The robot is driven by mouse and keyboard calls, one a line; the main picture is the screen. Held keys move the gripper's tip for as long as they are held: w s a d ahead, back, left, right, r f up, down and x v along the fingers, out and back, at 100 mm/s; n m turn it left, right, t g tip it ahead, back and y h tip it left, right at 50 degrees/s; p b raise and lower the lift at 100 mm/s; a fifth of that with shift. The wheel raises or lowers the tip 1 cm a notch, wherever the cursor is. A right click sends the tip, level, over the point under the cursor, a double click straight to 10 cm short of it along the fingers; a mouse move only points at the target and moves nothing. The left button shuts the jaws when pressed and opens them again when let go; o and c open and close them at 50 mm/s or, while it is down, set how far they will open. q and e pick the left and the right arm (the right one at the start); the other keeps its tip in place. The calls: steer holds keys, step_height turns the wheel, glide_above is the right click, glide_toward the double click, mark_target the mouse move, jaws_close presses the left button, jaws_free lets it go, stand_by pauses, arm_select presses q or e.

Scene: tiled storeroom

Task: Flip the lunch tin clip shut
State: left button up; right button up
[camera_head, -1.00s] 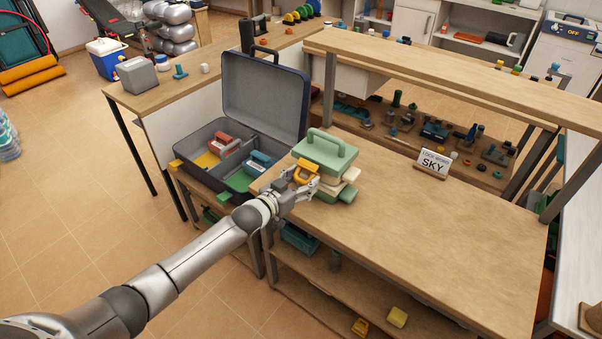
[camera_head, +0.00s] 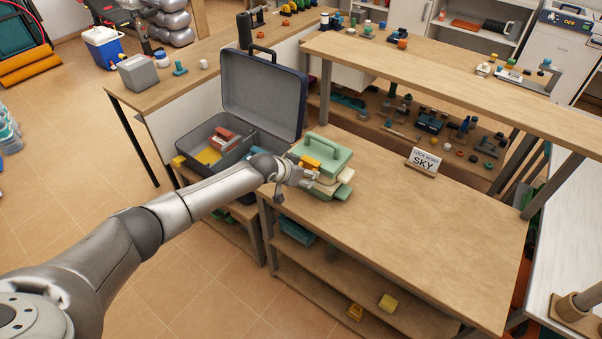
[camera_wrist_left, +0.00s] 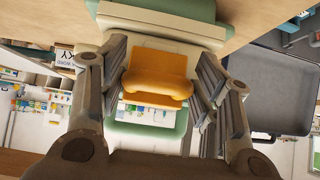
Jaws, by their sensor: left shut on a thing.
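The lunch tin (camera_head: 327,150) is pale green and cream with a green carry handle. In the wrist view the clip (camera_wrist_left: 158,65) lies between the two fingers. My left gripper (camera_head: 304,176) is shut on the clip, at the tin's front left. The fingers hide part of the clip in the head view, and I cannot tell whether it is latched. My right gripper is not in view.
An open dark case (camera_head: 263,95) stands directly left of the tin. A sign reading SKY (camera_head: 423,162) stands at the bench's back. A raised shelf (camera_head: 440,85) runs along behind. The bench top (camera_head: 400,220) right of the tin is clear.

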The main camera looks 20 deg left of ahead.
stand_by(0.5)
arm_select(q)
steer(key=o, duration=1)
steer(key=shift+d, duration=0.1)
steer(key=shift+o, duration=0.2)
steer(key=shift+r, duration=0.1)
steer(key=v, duration=1.2)
steer(key=shift+w, duration=0.15)
